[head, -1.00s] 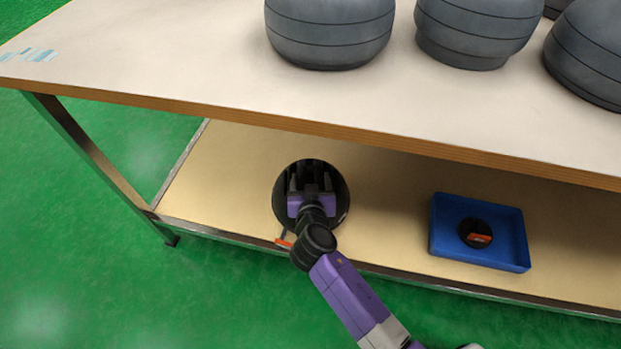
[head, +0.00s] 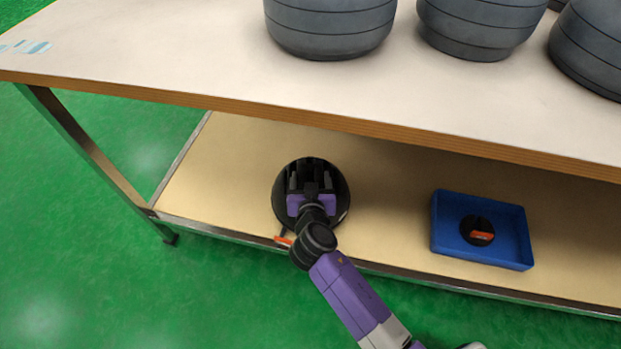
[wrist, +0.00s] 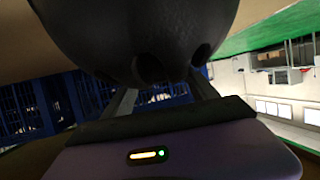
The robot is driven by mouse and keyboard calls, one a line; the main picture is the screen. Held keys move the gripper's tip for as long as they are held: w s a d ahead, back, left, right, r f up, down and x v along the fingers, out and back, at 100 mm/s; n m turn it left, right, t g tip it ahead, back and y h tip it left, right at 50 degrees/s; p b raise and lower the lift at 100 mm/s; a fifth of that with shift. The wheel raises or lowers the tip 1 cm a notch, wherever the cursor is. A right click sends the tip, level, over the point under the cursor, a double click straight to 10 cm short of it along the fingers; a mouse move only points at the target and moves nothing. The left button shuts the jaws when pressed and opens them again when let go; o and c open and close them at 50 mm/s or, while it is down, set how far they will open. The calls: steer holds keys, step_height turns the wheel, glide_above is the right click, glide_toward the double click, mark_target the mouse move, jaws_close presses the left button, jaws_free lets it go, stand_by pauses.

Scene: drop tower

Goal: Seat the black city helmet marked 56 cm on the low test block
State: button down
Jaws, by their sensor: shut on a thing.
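A glossy black round helmet (head: 340,203) is at the lower shelf, near its front edge, in the head view. My gripper (head: 311,181) is over it, its fingers against the dark shell. In the wrist view the dark shell with several vent holes (wrist: 140,30) fills the top middle, and my gripper is shut on it. I cannot read a 56 cm mark. Grey rounded blocks with dark horizontal lines stand on the tabletop: one at the middle (head: 330,30), one to its right (head: 475,25), one at the right edge (head: 595,50). Their tops are cut off; I cannot tell which is the low one.
The tabletop (head: 180,60) overhangs the lower shelf (head: 225,150) just behind the helmet. A blue tray (head: 445,250) with a small black round thing (head: 478,230) sits right on the shelf. A table leg (head: 90,155) stands left.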

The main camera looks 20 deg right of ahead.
steer(key=shift+f+b, duration=0.5)
steer(key=shift+b, duration=0.15)
steer(key=shift+c, duration=0.8)
jaws_free()
steer(key=c, duration=0.4)
steer(key=shift+o, duration=0.2)
steer(key=shift+r, duration=0.15)
steer(key=shift+r+p, duration=0.35)
steer(key=shift+p, duration=0.05)
steer(key=shift+r+p, duration=0.55)
steer(key=shift+r, duration=0.2)
